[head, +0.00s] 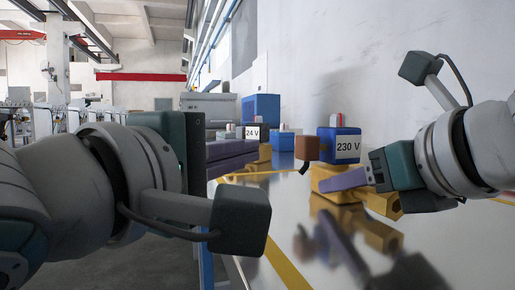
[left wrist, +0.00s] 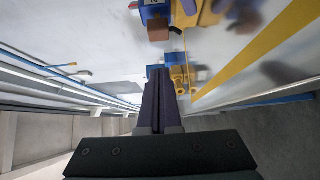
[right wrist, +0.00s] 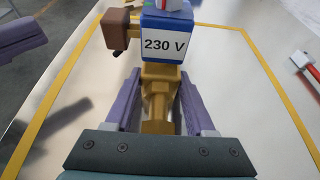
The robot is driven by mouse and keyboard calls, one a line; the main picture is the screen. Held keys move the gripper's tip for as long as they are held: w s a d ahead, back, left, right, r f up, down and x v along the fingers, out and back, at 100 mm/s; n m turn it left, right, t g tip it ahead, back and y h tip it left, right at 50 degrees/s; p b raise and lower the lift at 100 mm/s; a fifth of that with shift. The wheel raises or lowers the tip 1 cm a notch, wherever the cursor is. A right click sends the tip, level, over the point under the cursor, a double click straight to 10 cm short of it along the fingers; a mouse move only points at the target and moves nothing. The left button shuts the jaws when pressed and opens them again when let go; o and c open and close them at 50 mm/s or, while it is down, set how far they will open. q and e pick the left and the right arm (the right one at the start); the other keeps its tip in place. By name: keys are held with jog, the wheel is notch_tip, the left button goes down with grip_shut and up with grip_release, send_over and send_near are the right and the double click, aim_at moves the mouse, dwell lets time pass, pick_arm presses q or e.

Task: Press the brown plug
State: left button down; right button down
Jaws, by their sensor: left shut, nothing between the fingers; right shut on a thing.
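The brown plug (head: 307,148) is a small brown block at the left side of a blue box labelled 230 V (head: 339,145), on a yellow base (head: 340,184). It also shows in the left wrist view (left wrist: 158,30) and in the right wrist view (right wrist: 117,28), with a dark piece beneath it. My right gripper (head: 328,183) is shut on the yellow base, one purple finger on each side of it. My left gripper (head: 245,157) is shut and empty, left of the plug and apart from it. Its purple fingers (left wrist: 159,80) lie together.
A second unit labelled 24 V (head: 252,132) stands further back on the shiny table, with a blue bin (head: 262,109) behind it. A red-and-white item (right wrist: 305,65) lies at the right wrist view's right edge. Yellow tape (head: 285,262) marks the table.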

aim_at(302, 148)
pick_arm(q)
jog(key=w+d, duration=0.2)
jog(key=d, duration=0.1)
jog(key=shift+w+d, duration=0.4)
jog(key=shift+d, duration=0.45)
jog(key=shift+w+d, duration=0.25)
jog(key=shift+d, duration=0.8)
pick_arm(e)
jog(key=shift+a, duration=0.1)
pick_arm(q)
jog(key=shift+a, duration=0.1)
